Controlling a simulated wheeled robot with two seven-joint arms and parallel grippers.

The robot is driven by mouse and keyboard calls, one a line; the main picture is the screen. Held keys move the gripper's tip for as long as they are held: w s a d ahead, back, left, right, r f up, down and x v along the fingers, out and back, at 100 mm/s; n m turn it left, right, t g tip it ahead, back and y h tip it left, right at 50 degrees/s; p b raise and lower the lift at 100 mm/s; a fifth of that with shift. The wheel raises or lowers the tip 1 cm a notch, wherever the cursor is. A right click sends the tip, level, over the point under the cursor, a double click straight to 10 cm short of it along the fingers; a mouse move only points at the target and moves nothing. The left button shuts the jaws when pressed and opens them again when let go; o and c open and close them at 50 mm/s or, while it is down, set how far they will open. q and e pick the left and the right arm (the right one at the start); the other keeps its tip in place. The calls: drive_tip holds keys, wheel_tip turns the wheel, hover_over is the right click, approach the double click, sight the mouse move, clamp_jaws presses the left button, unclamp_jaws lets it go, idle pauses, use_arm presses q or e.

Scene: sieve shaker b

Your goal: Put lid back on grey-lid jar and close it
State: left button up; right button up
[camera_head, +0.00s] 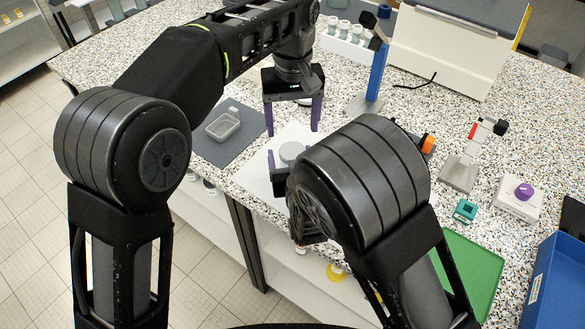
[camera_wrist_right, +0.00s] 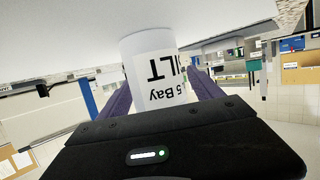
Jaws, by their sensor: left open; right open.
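A round grey disc (camera_head: 291,151), seen from above, shows on the white mat (camera_head: 256,172) in the head view. I cannot tell whether it is a lid on a jar. In the right wrist view a white jar (camera_wrist_right: 150,48) with a printed label, shown upside down, stands between the purple fingers of my right gripper (camera_wrist_right: 160,84). Those fingers are open around it, and its top end is hidden behind the gripper body. In the head view my right arm hides most of that gripper. My left gripper (camera_head: 292,117) is open and empty, pointing down behind the grey disc.
A grey mat (camera_head: 249,120) with a clear tray (camera_head: 222,126) lies left. A blue stand (camera_head: 376,75) rises behind, near a white rack of vials (camera_head: 345,42). A pipette stand (camera_head: 462,172), teal block (camera_head: 465,210) and green mat (camera_head: 470,270) are right.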

drive_tip(key=shift+c, duration=0.2)
clamp_jaws()
idle(0.6)
